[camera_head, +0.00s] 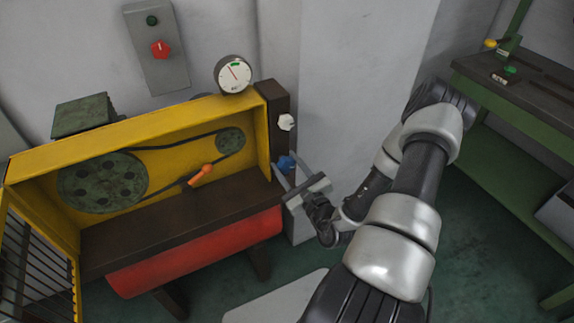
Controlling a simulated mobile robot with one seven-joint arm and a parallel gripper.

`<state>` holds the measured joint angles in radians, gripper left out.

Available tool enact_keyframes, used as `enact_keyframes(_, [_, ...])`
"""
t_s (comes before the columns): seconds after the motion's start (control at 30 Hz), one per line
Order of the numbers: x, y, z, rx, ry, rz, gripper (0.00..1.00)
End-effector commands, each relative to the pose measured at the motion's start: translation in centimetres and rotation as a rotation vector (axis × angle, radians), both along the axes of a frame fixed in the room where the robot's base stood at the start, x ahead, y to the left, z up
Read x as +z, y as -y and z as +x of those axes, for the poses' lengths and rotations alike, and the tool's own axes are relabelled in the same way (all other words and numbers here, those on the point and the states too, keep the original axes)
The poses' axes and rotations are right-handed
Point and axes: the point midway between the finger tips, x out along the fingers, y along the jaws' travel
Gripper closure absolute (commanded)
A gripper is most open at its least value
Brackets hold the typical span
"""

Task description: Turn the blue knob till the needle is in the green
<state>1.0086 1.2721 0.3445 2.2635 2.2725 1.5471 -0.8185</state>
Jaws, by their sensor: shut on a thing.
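The blue knob (285,163) is on the right end of the yellow and brown machine, low on its dark post. My gripper (285,174) is shut on the blue knob, and its fingers partly hide it. A round white gauge (233,74) stands on top of the machine at the right. Its green band (236,65) is at the top of the dial. The thin red needle appears to point up and left, just left of the green band, though it is small in this view.
A white knob (286,122) sits above the blue one on the same post. An orange handle (201,175) is inside the machine by the belt. A grey box with a red knob (160,49) hangs on the wall. A green bench (510,125) stands at right.

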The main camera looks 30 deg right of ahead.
Motion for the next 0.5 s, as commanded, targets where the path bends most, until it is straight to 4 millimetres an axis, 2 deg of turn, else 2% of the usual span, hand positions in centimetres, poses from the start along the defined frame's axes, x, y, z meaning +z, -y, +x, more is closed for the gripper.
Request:
enact_keyframes(0.27, [0.08,0.04,-0.08,-0.001,-0.004,0.072,0.8])
enact_keyframes(0.5, [0.16,0.19,-0.1,-0.003,-0.012,0.244,0.8])
